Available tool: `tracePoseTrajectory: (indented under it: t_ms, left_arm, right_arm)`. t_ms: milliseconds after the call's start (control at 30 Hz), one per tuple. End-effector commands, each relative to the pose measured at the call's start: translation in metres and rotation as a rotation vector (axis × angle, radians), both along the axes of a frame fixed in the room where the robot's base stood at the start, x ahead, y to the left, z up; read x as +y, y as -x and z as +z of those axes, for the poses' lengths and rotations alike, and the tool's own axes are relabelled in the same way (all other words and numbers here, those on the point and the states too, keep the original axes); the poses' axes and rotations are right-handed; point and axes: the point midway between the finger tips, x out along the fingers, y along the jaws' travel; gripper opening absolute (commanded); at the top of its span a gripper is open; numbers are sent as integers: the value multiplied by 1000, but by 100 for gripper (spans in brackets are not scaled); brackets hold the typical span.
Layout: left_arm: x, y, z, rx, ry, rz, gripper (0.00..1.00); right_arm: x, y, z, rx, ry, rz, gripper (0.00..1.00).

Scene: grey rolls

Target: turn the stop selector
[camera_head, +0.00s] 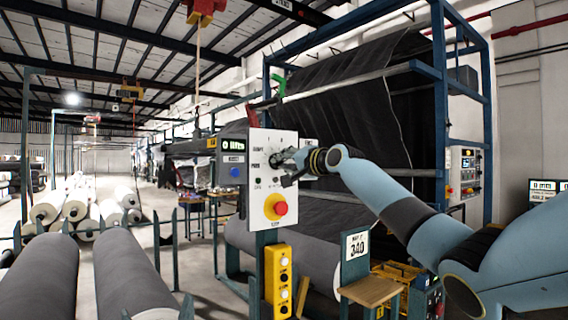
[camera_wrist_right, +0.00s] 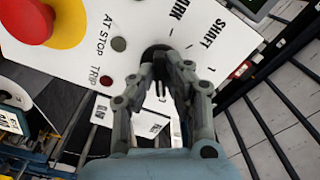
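In the head view my right gripper (camera_head: 290,164) is up against the upper part of the panel and covers most of the selector. In the right wrist view my right gripper (camera_wrist_right: 162,72) has its two grey fingers drawn close together at the knob, one on each side. The fingers hide part of the knob, so its pointing direction cannot be read. My left gripper is not in view.
A red button on a yellow disc (camera_head: 275,207) sits low on the panel. A grey box with a blue button (camera_head: 233,172) adjoins its left edge. A yellow button box (camera_head: 278,280) hangs below. Grey rolls (camera_head: 132,272) lie at the lower left; a wooden shelf (camera_head: 370,291) is at lower right.

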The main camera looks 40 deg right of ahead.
Motion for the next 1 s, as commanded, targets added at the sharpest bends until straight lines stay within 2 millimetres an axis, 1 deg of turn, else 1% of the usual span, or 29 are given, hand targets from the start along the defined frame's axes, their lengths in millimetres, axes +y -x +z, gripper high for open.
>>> tracePoseTrajectory:
  t_ms: [267,467,667,1000]
  left_arm:
    - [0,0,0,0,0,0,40]
    - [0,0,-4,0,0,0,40]
    - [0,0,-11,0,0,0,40]
    - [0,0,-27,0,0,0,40]
  right_arm:
    - [0,0,-1,1,5,-1,0]
    - [0,0,-2,1,55,-1,0]
    - [0,0,-3,2,176,0,0]
    - [-1,0,-4,3,488,1,0]
